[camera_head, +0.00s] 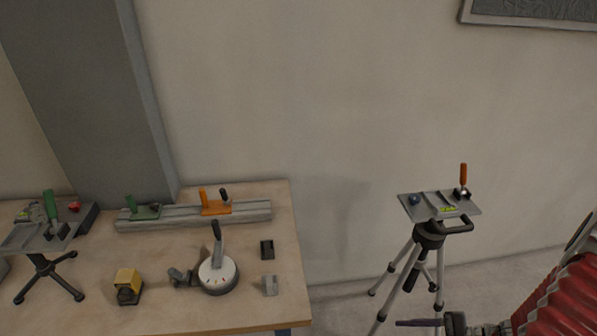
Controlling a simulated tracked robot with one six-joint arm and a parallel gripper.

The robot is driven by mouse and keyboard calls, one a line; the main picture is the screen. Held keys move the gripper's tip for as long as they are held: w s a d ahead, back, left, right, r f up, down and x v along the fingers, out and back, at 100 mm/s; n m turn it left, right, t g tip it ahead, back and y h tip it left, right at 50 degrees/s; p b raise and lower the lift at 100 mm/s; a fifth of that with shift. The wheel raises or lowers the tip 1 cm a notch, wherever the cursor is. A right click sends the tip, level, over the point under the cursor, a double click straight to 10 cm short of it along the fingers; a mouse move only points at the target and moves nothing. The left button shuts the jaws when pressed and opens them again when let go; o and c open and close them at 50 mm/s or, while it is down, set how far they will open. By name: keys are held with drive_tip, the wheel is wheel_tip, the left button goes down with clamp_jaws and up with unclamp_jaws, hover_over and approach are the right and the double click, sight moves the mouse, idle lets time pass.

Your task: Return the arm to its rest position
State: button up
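My arm, with a red ribbed sleeve (568,305), enters at the lower right corner and is cut off by the picture edge. What seems to be my gripper (440,322) shows at the bottom edge as a dark rounded part with a thin dark piece pointing left. It is beside the lower legs of a tripod in the picture; whether they touch cannot be told. Most of it is out of frame, so its opening and anything in it cannot be made out.
The tripod (430,228) carries a small plate with an orange-handled lever. A wooden table (190,308) at left holds a grey rail (240,213) with green and orange clamps, a white dial with a lever (218,275), a yellow block (128,282) and a small stand (45,255). Wall behind.

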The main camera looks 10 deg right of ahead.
drive_tip(key=s+a+r+n+h, duration=0.1)
drive_tip(key=a+r+n+h, duration=0.2)
drive_tip(key=r, duration=0.8)
drive_tip(key=s+a+r+n+h, duration=0.1)
drive_tip(key=a+r+n+h, duration=0.3)
drive_tip(key=a+r, duration=0.5)
drive_tip(key=s+a+r+n+h, duration=0.1)
drive_tip(key=a+r+n+h, duration=0.3)
drive_tip(key=r, duration=1.1)
drive_tip(key=a+n, duration=0.1)
drive_tip(key=n, duration=0.2)
drive_tip(key=shift+s+a+n, duration=0.3)
drive_tip(key=shift+s+a, duration=0.1)
